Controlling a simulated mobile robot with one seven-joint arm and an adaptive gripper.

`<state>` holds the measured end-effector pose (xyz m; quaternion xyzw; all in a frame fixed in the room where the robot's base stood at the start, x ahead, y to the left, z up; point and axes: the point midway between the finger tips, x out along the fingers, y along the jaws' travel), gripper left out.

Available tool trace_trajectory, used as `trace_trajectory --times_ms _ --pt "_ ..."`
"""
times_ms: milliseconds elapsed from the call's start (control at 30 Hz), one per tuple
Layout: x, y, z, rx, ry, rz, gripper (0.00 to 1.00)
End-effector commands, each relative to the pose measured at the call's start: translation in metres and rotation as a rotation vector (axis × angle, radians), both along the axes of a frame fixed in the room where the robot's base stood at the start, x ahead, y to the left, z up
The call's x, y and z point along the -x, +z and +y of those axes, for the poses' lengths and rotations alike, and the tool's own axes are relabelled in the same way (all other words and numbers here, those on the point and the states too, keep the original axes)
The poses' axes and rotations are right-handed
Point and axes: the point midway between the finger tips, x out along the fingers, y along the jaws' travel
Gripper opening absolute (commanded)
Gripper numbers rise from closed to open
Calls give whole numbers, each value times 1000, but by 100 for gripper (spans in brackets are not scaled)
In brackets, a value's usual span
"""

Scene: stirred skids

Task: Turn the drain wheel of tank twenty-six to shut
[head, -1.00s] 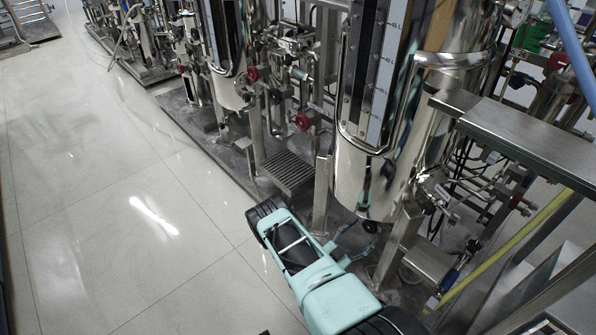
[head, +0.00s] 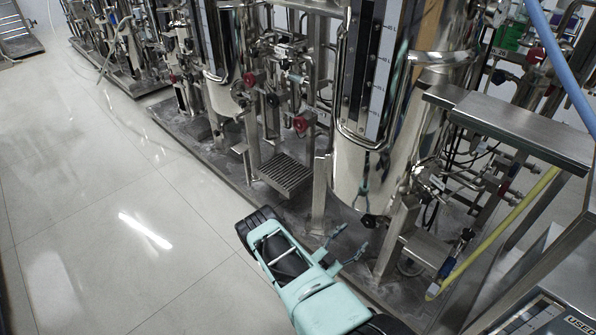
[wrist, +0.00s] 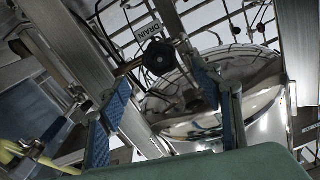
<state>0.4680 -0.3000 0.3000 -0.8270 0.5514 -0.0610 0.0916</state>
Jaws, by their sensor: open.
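The black drain wheel (wrist: 160,57) sits beside a DRAIN label (wrist: 148,32) in the wrist view, under the shiny steel tank (wrist: 215,115). My gripper (wrist: 161,82) is open, its two blue-padded fingers on either side of the wheel in the picture. I cannot tell whether they touch it. In the head view the small dark wheel (head: 371,221) is low under the tank (head: 375,170), just beyond the fingertips of my gripper (head: 352,243). A tag reading 26 (head: 498,51) is on the pipework at the right. The wheel's turn position is not readable.
A steel leg (head: 320,195) stands left of the wheel and another support (head: 397,235) stands right. A steel shelf (head: 510,125) and a yellow hose (head: 500,230) are at the right. Other skids with red wheels (head: 300,124) stand behind. The floor at left is clear.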

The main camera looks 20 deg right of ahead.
Motion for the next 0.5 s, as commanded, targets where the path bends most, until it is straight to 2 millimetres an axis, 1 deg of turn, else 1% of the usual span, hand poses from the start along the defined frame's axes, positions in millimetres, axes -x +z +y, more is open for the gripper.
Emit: trace_trajectory --times_ms 100,200,500 --pt "-1 0 -2 0 0 0 60" --pt "-21 9 2 -43 8 -8 60" --pt "-72 31 16 -177 43 -7 60"
